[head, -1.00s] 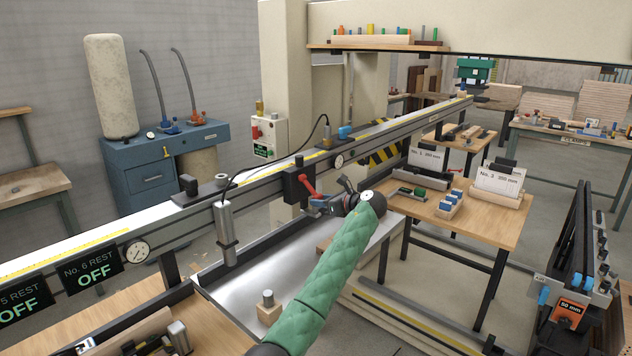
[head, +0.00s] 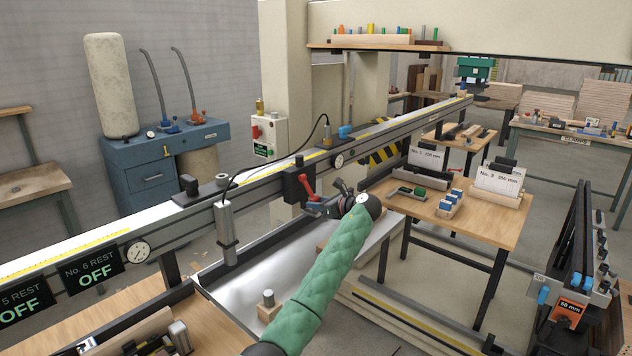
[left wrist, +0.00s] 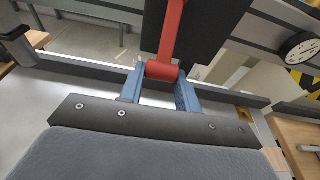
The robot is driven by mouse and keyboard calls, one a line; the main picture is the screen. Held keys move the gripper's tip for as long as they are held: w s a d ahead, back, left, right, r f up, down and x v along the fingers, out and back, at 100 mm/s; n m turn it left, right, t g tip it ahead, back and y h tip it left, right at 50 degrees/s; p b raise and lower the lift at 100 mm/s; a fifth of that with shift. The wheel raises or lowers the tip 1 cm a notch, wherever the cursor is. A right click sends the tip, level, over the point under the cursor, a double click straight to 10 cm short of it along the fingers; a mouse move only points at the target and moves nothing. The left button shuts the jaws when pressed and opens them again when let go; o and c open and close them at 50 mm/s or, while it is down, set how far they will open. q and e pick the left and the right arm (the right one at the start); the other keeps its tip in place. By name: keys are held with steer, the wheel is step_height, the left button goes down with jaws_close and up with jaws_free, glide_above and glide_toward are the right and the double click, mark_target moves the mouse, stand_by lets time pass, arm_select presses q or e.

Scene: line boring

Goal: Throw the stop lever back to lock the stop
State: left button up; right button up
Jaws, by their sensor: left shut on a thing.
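The red stop lever (head: 306,187) is on the black stop block (head: 291,183), which is on the front of the long rail (head: 262,178). It slants down to the right in the head view. My left gripper (head: 314,207) is at the lever's lower end. In the left wrist view the red lever (left wrist: 171,35) comes down from the black block (left wrist: 205,30), and its round end sits between the blue fingers of my left gripper (left wrist: 161,80). The gripper is shut on that end. My right gripper is not in view.
A grey metal tray (head: 229,292) lies below the rail. A wooden table (head: 440,228) with blocks and number cards stands to the right. A dial (head: 338,160) and a hanging grey cylinder (head: 225,231) are on the rail on either side of the stop block.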

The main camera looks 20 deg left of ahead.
arm_select(q)
steer(key=shift+a+f, duration=0.1)
steer(key=shift+a, duration=0.05)
steer(key=shift+w+a+f, duration=0.35)
steer(key=shift+a+f, duration=0.15)
steer(key=shift+a, duration=0.3)
steer(key=shift+a+p, duration=0.1)
steer(key=shift+p, duration=0.2)
steer(key=o, duration=0.9)
steer(key=shift+w+a+f, duration=0.1)
steer(key=shift+a, duration=0.05)
steer(key=p+v, duration=0.3)
steer(key=v, duration=0.1)
